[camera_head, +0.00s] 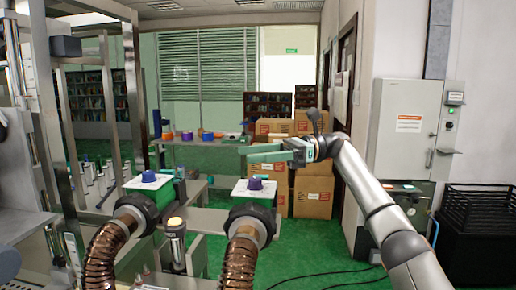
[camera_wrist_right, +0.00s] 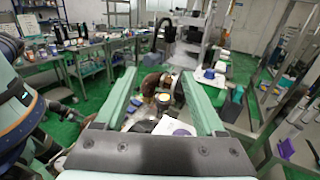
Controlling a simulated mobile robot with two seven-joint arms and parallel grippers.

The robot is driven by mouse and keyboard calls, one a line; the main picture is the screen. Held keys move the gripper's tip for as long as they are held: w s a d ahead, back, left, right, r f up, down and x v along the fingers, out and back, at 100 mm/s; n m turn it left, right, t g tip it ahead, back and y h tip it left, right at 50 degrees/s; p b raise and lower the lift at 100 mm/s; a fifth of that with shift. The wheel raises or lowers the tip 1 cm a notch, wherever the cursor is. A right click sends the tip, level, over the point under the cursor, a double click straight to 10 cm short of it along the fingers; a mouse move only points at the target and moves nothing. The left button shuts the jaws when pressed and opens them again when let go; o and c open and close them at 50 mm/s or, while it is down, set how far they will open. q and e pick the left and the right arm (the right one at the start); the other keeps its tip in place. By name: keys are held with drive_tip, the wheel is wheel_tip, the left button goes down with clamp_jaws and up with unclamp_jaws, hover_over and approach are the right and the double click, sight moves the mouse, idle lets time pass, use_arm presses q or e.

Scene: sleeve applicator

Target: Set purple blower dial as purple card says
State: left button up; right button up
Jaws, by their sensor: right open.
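The purple dial (camera_head: 255,183) sits on a white plate (camera_head: 242,190) on the right blower unit, above a dark round collar and a brown ribbed hose. A bluer dial (camera_head: 149,176) sits on the left unit's white plate. My right gripper (camera_head: 262,153) is open and empty, above and beyond the purple dial, pointing left. In the right wrist view the purple dial (camera_wrist_right: 181,132) shows low between the fingers, partly hidden by the gripper body; the blue dial (camera_wrist_right: 208,74) lies farther off. I cannot make out a purple card. My left gripper is not in view.
Brown hoses (camera_head: 104,252) rise in front of both units, with a yellow-topped cylinder (camera_head: 175,230) between them. Metal posts stand at the left. A table (camera_head: 205,147) with coloured items and stacked cardboard boxes (camera_head: 312,197) stand behind. Green floor is open at the right.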

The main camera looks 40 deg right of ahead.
drive_tip(key=s+a+r+b, duration=0.3)
drive_tip(key=s+a+r, duration=0.2)
drive_tip(key=s+a, duration=0.1)
drive_tip(key=shift+s+a+b, duration=0.25)
drive_tip(key=shift+s+b, duration=0.05)
drive_tip(key=shift+s, duration=0.55)
drive_tip(key=shift+r, duration=0.1)
